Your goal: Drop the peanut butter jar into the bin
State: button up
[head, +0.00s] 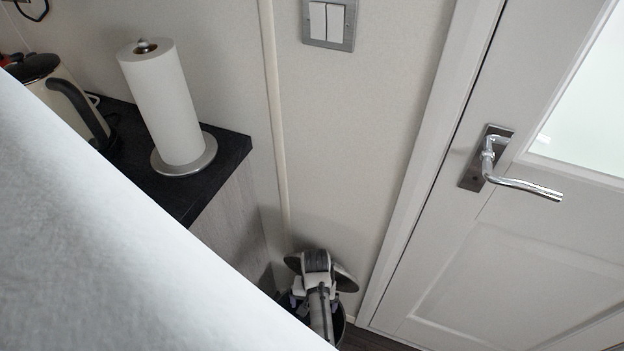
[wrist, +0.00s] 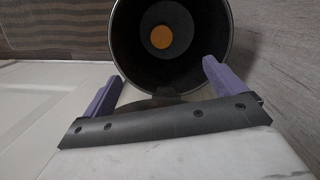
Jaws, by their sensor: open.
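The bin (wrist: 207,35) is round and dark inside with a thin pale rim. In the wrist view my gripper's mouth opens toward it. A small orange-brown disc (wrist: 161,37) shows deep inside, near the middle of its floor; it looks like the top of the peanut butter jar, but no label or sides can be made out. My gripper (wrist: 163,73) is open and empty, its two purple fingers spread at either side of the bin's near rim. In the head view my wrist covers most of the bin (head: 341,326), which stands low by the wall.
A dark counter (head: 232,148) at left holds a paper towel roll (head: 162,100) and a kettle (head: 62,95). A white door (head: 520,245) with a metal handle (head: 520,185) stands at right. A large white surface covers the head view's lower left. Brown floor (wrist: 55,27) shows beside the bin.

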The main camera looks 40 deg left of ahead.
jog(key=shift+w+a+r, duration=0.1)
jog(key=shift+w+r, duration=0.1)
jog(key=shift+r, duration=1.6)
jog(key=shift+s, duration=0.1)
